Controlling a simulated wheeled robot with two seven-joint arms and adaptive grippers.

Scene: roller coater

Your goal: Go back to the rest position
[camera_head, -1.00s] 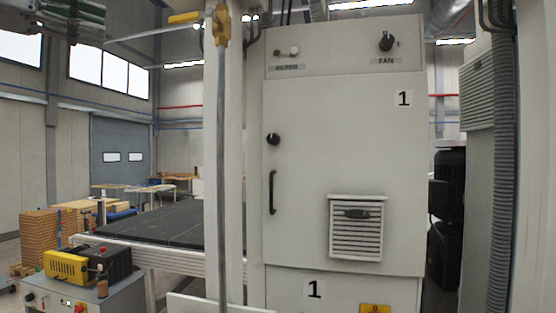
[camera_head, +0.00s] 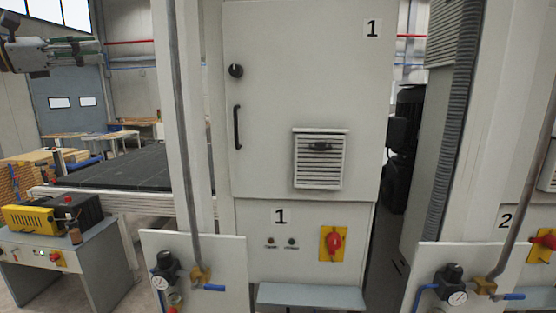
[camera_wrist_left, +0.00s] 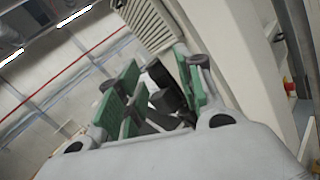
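My left gripper (camera_head: 92,47) is raised at the upper left of the head view, with its arm coming in from the left edge. It is in free space, apart from the cabinet. In the left wrist view its green-padded fingers (camera_wrist_left: 160,88) stand apart with nothing held between them. My right gripper is in neither view. The tall grey cabinet marked 1 (camera_head: 270,95) stands in the middle, with its door closed.
A red rotary switch (camera_head: 335,241) sits low on the cabinet. Two panels with pressure gauges (camera_head: 160,283) and (camera_head: 457,298) stand in front on posts. A yellow device (camera_head: 30,218) rests on a small control desk at left. A dark conveyor bed (camera_head: 125,165) lies behind.

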